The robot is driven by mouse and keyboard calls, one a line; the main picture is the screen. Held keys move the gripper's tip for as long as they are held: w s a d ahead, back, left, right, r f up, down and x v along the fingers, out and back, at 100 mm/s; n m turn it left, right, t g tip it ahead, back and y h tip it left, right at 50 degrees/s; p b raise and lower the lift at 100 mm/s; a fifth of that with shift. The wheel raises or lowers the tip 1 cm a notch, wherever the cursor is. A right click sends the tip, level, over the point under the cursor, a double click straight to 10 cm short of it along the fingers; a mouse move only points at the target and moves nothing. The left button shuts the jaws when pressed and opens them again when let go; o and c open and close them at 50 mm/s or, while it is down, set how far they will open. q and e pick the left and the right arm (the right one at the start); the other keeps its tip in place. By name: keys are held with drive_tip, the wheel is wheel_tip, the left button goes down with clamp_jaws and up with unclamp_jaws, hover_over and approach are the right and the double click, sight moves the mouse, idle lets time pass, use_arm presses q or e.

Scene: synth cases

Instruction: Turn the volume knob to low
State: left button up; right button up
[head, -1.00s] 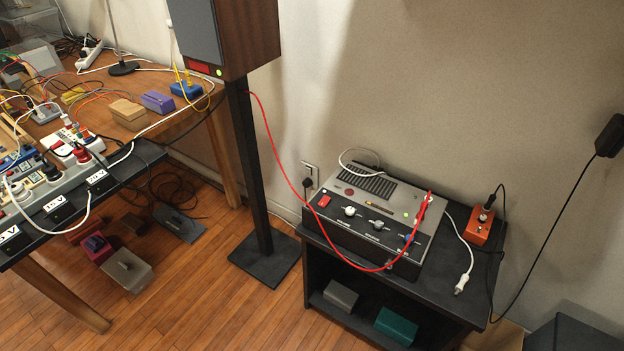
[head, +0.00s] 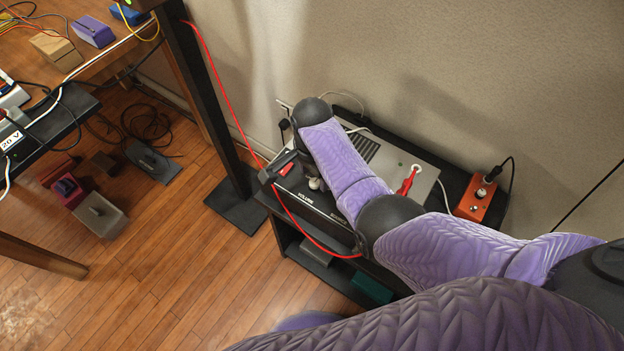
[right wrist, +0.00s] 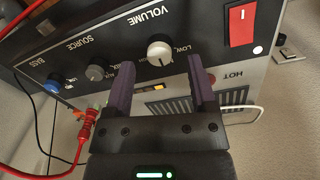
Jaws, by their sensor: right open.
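The volume knob (right wrist: 160,48) is white and round. A small label beginning LOW is beside the knob, partly hidden by a finger. The exact pointer setting is hard to read. In the head view my right gripper (head: 282,170) is over the panel's left end, beside the knob (head: 315,184). My left gripper is out of view.
A red switch (right wrist: 241,25) is beside the volume knob; grey SOURCE (right wrist: 96,72) and blue BASS (right wrist: 53,84) knobs are on its other side. A red cable (head: 228,112) hangs across the amplifier's front. An orange box (head: 478,200) stands at the right.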

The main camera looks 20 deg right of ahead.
wheel_tip(320, 180, down, 2)
drive_tip(key=shift+f+b, duration=0.1)
drive_tip(key=shift+b, duration=0.25)
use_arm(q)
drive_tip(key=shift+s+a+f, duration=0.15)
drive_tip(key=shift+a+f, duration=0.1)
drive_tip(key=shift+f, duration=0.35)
use_arm(e)
clamp_jaws()
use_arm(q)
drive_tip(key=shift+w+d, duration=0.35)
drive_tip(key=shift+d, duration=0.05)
